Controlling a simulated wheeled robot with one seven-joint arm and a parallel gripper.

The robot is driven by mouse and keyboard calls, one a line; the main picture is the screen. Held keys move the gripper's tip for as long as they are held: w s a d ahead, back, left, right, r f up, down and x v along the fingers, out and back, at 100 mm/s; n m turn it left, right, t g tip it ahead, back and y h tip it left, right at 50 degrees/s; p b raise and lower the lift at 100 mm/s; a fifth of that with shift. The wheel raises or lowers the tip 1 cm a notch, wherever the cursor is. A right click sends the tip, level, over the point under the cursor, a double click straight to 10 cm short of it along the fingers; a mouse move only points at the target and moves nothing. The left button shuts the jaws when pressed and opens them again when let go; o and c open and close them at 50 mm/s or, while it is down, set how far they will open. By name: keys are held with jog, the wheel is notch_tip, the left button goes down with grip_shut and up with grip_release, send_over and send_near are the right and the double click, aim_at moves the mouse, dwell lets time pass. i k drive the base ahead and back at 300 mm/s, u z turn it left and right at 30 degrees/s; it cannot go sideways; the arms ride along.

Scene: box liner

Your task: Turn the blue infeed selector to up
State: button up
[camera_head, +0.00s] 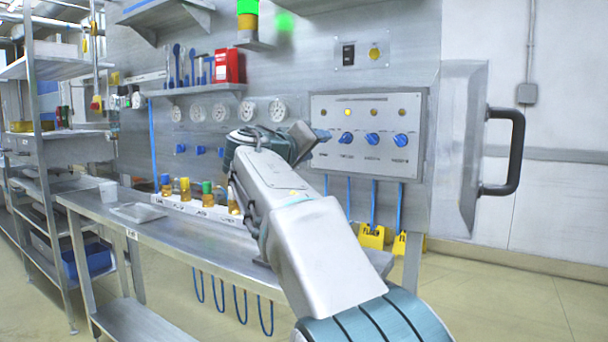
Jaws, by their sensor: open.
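A grey control panel (420,113) on the wall carries a row of blue selector knobs. Three show clearly: one left of centre (346,138), one in the middle (372,139) and one at the right (400,140). Another blue knob (322,135) at the panel's left end is partly hidden by my arm's end. The labels are too small to read, so I cannot tell which is infeed. My gripper (308,141) is open, at the panel's left edge near the leftmost knob, mostly hidden behind my wrist. Contact with that knob cannot be made out.
Small lamps sit above the knobs; one lamp (348,112) glows yellow. A large black handle (505,150) sticks out at right. Round gauges (249,111) are left of my wrist.

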aim_at(346, 138)
jog(key=k, duration=1)
